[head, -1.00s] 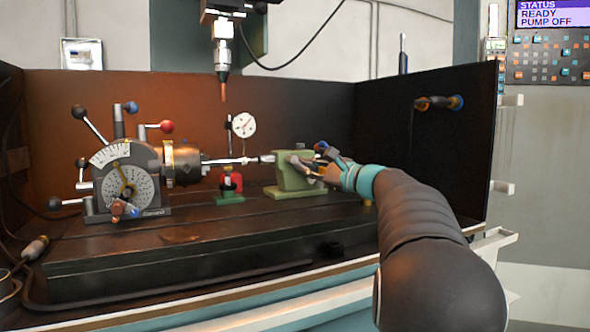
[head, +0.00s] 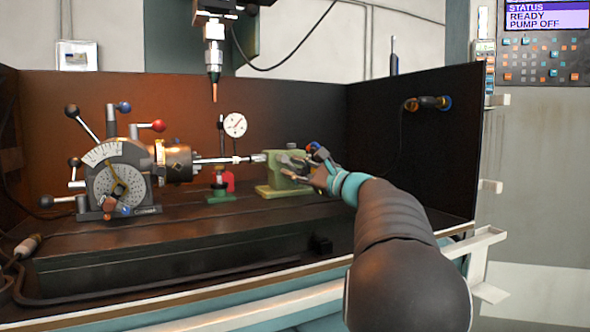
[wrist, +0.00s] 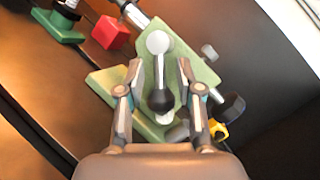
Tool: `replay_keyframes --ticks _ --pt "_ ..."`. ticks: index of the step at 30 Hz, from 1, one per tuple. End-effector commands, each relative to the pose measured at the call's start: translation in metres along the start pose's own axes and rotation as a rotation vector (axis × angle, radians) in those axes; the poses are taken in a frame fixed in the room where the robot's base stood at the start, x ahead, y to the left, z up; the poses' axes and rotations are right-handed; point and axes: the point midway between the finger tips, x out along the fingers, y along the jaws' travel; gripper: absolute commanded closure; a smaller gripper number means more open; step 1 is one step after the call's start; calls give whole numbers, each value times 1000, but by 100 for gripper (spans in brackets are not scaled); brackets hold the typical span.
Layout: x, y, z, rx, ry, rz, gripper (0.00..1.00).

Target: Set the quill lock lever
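The green tailstock (head: 281,180) stands on the machine bed at the right end of the workpiece; it also shows in the wrist view (wrist: 112,83). On it is a lever (wrist: 159,72) with a pale ball at one end and a black knob (wrist: 161,101) at the other, which I take for the quill lock lever. My gripper (wrist: 159,70) is open, one finger on each side of the lever, with gaps visible on both sides. In the head view my gripper (head: 303,171) covers part of the tailstock, and the lever is hard to make out there.
A spindle (head: 214,75) hangs above. A dark side wall (head: 415,150) stands to the right.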

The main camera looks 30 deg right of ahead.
Motion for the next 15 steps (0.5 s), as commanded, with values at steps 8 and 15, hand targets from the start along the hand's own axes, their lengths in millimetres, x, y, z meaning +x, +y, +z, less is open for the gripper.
replay_keyframes --ticks 8,15 --pt "-15 -1 1 -1 1 -1 64" --pt "-53 0 0 -1 1 -2 64"
